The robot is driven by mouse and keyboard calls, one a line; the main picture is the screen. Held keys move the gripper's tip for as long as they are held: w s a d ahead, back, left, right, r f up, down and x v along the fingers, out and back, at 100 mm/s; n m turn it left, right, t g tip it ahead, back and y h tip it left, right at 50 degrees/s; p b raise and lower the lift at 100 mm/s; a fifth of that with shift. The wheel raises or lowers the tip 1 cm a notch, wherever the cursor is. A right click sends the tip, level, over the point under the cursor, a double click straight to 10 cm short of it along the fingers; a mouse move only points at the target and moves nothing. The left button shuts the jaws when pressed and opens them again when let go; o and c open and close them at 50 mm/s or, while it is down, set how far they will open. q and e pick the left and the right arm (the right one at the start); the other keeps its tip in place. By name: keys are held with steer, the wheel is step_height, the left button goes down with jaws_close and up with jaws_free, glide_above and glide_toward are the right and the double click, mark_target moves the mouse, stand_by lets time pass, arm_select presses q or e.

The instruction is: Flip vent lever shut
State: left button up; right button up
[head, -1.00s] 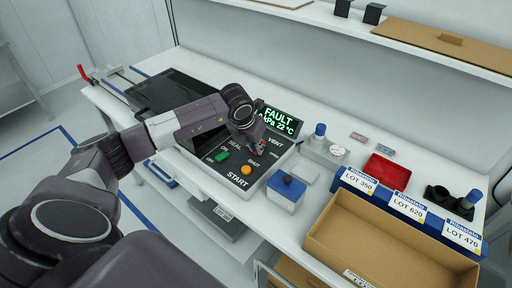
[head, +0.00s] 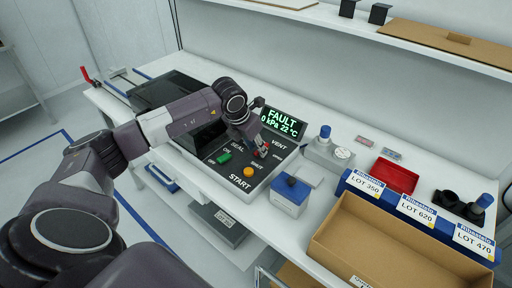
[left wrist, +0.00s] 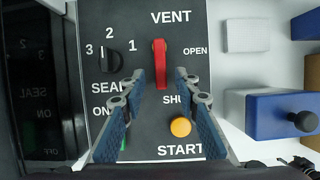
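The red vent lever (left wrist: 160,62) sits on the dark control panel under the word VENT in the left wrist view. It lies roughly along the picture's vertical, with OPEN printed to its right and SHUT below it. My left gripper (left wrist: 157,82) is open, one finger on each side of the lever's line, with nothing held. I cannot tell whether a finger touches the lever. In the head view my left gripper (head: 260,150) is over the panel's vent area and mostly hides the lever. My right gripper is not in view.
The panel display (head: 283,122) reads FAULT, 0 kPa, 22 °C. A black SEAL knob (left wrist: 110,62), a green switch (head: 223,158) and an orange START button (head: 249,172) are close by. A blue-topped box (head: 290,193) stands just right of the panel.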

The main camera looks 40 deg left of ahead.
arm_select(q)
steer(key=v, duration=1.2)
stand_by(0.4)
